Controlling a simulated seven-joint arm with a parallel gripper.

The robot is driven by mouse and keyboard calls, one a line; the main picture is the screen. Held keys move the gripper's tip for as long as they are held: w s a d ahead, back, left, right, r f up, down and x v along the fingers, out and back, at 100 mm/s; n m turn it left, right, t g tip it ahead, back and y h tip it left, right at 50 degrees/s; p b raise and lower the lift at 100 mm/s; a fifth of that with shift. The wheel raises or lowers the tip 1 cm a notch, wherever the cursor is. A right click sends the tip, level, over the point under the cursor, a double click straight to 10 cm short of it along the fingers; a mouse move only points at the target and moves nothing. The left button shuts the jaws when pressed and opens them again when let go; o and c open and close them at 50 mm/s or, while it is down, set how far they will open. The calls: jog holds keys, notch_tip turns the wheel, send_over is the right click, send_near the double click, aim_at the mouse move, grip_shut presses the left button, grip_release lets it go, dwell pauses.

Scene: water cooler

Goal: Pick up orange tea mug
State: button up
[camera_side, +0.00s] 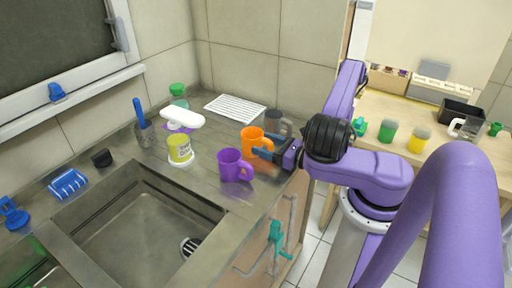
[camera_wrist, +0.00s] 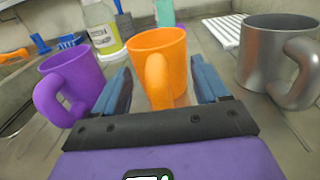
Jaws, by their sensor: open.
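The orange mug (camera_side: 251,139) stands upright on the metal counter, between a purple mug and a grey mug. In the wrist view the orange mug (camera_wrist: 160,62) is straight ahead, its handle facing me. My gripper (camera_side: 264,154) is open at the mug's near side. In the wrist view its two blue fingers (camera_wrist: 163,88) lie on either side of the mug's handle and lower body. I cannot tell whether either finger touches it.
The purple mug (camera_wrist: 75,85) is close on the left, and the grey mug (camera_wrist: 275,55) is close on the right. A soap bottle (camera_wrist: 101,28) stands behind. The sink (camera_side: 135,225) opens at the front left. A white rack (camera_side: 234,108) lies at the back.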

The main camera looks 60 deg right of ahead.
jog(key=shift+w, duration=0.3)
grip_shut()
jog(key=shift+r, duration=5)
